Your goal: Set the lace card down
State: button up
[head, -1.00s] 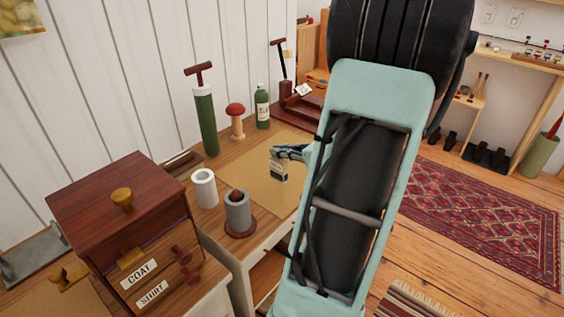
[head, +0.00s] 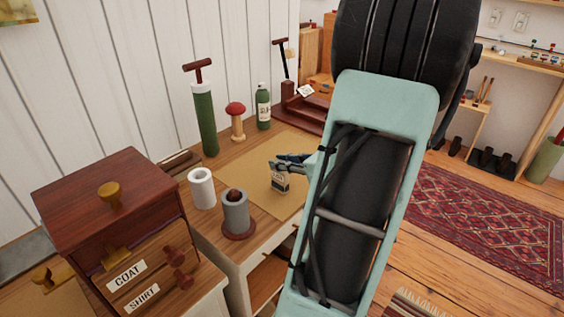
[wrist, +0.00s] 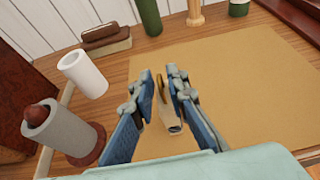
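The lace card (head: 281,185) is a small pale and dark card with a printed label. It hangs upright below my fingertips over the tan mat (head: 250,165) on the wooden bench. My gripper (head: 284,163) is shut on it, with blue-grey fingers on both sides. In the wrist view my gripper (wrist: 161,78) shows the lace card (wrist: 170,122) nearly edge-on between the fingers, with a tan upper part. Whether its lower edge touches the mat cannot be told. My arm hides the mat's right side in the head view.
A white roll (head: 202,188) and a grey spool (head: 236,214) on a dark red base stand left of the mat. A green pump (head: 206,125), red mushroom (head: 236,120) and green bottle (head: 263,106) stand behind. A drawer chest (head: 110,210) is at left. Much of the mat is clear.

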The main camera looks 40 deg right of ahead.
jog(key=shift+o, duration=0.4)
jog(key=shift+r, duration=0.1)
jog(key=shift+r, duration=0.2)
jog(key=a+p+v, duration=0.1)
jog(key=p+v, duration=0.1)
jog(key=v, duration=0.9)
jog(key=shift+s+d, duration=0.45)
jog(key=shift+d, duration=0.05)
